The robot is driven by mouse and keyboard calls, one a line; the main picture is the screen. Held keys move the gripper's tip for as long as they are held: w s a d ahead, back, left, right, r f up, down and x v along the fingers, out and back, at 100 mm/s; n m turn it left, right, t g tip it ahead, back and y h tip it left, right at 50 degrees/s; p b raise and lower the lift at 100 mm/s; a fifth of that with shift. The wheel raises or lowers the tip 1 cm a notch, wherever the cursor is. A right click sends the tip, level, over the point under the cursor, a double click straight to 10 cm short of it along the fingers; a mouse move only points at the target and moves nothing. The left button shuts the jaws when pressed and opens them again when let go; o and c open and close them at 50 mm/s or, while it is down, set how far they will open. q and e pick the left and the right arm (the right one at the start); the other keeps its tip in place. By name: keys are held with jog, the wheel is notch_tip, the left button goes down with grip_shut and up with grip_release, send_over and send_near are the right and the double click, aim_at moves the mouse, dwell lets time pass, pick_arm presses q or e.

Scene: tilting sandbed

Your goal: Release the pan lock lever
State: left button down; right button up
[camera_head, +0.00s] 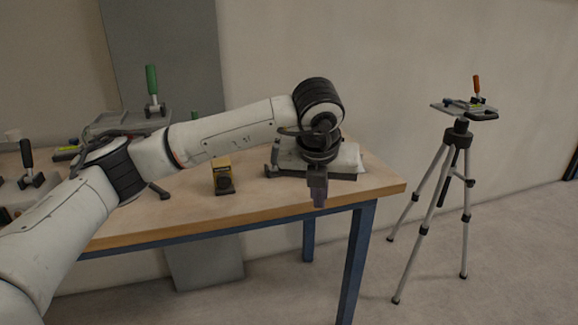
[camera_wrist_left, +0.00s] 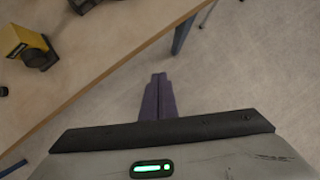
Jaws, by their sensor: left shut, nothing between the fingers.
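Several levers show in the head view, and I cannot tell which is the pan lock lever. An upright orange-handled lever (camera_head: 476,84) is on the plate atop a tripod (camera_head: 460,136) at the right. An upright green-handled lever (camera_head: 152,80) and a black-handled lever (camera_head: 27,155) are at the left. My left gripper (camera_head: 319,204) points down at the table's front edge, shut and empty, well left of the tripod. In the left wrist view its closed fingers (camera_wrist_left: 158,79) show over the floor, apart from any lever. My right gripper is out of view.
The wooden table (camera_head: 270,207) carries a yellow and black box (camera_head: 223,176) and a grey device (camera_head: 290,158) behind my left gripper. Floor (camera_head: 510,235) is clear around the tripod. The tripod's legs spread wide. A wall stands behind.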

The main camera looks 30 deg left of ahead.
aim_at(275, 158)
pick_arm(q)
jog(key=a+r+n+t+y, duration=0.1)
jog(key=a+r+n+y, duration=0.2)
jog(key=a+r, duration=0.4)
jog(key=shift+w+a+r+y, duration=0.15)
jog(key=shift+w+a+y, duration=0.3)
jog(key=shift+a, duration=0.7)
jog(key=x, duration=0.9)
jog(key=shift+s+f+b, duration=0.1)
jog(key=shift+f+b, duration=0.1)
jog(key=shift+b, duration=0.2)
jog(key=shift+w+a+r, duration=0.25)
jog(key=shift+w+a, duration=0.55)
jog(key=shift+w, duration=0.2)
jog(key=shift+w+a+r, duration=0.35)
jog(key=shift+w+a, duration=0.15)
jog(key=shift+w, duration=0.15)
jog(key=shift+r+p, duration=0.1)
jog(key=shift+p, duration=0.35)
